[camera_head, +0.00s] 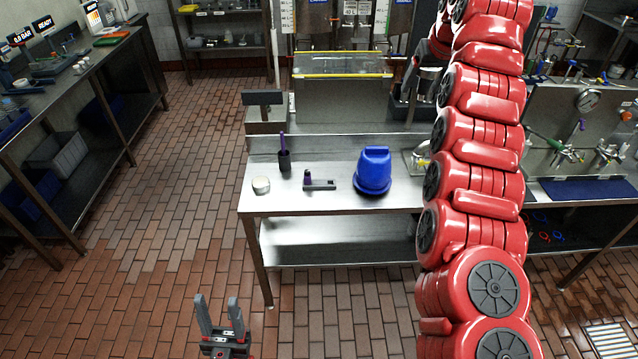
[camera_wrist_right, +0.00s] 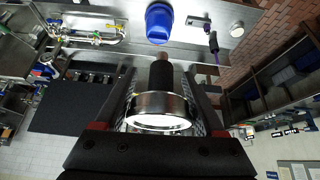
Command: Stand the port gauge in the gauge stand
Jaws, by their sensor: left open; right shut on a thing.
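My right gripper (camera_wrist_right: 162,82) is shut on a round chrome-and-black piece (camera_wrist_right: 160,103), with a chrome collar, a bright white face towards the camera and a dark stem between the fingers. I cannot tell if this is the port gauge. On the steel table a black cup (camera_head: 285,163) stands with a thin purple rod (camera_head: 282,142) upright in it. To its right is a low black base (camera_head: 320,186) with a short dark purple-tinged post at one end. Which of these is the gauge stand is not clear. My left gripper (camera_head: 221,318) is open and empty, low in front of the table.
A blue bucket-like thing (camera_head: 373,171) and a pale round disc (camera_head: 261,185) also stand on the steel table (camera_head: 300,203). My red right arm hides the table's right end. A bench with valves and a dial (camera_head: 587,99) is at the right. The floor at left is clear.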

